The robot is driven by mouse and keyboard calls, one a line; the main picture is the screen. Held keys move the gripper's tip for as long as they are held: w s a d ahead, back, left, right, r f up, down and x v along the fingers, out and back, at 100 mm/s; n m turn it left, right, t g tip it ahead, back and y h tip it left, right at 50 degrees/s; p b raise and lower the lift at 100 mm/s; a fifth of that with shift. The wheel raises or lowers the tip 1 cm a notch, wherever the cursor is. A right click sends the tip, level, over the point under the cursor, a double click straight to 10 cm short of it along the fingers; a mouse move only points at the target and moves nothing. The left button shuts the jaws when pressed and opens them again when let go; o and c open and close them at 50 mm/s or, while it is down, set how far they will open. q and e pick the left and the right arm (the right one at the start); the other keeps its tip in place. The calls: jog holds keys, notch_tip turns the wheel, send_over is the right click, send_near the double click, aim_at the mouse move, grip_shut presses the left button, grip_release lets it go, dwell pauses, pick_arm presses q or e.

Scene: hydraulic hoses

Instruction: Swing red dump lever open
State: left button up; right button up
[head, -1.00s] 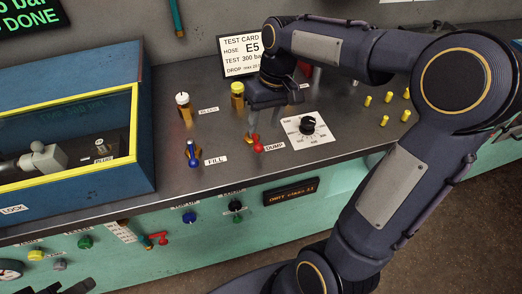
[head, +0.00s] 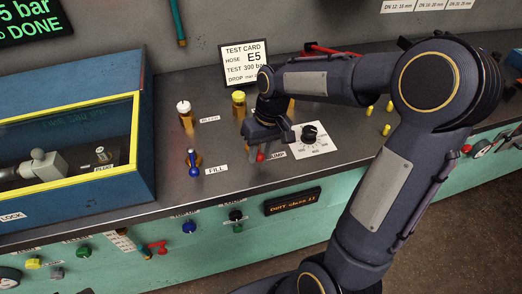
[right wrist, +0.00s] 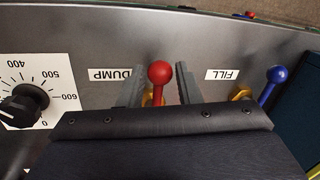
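The red dump lever shows as a red ball knob (head: 260,157) beside the DUMP label on the bench top in the head view, partly covered by my right gripper. In the right wrist view the red knob (right wrist: 159,72) stands between the two grey fingers of my right gripper (right wrist: 160,85). The fingers are apart, one on each side of the lever, with a gap showing on both sides. My right gripper (head: 259,148) points down at the lever in the head view. The lever's lower part is mostly hidden. My left gripper is not clearly visible.
The blue FILL lever (head: 194,159) stands to the left of the red one. A dial on a white plate (head: 310,134) is close on the right. Yellow-capped (head: 239,98) and white-capped (head: 184,107) posts stand behind. A blue box with a yellow rim (head: 137,125) is at left.

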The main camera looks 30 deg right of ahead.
grip_shut()
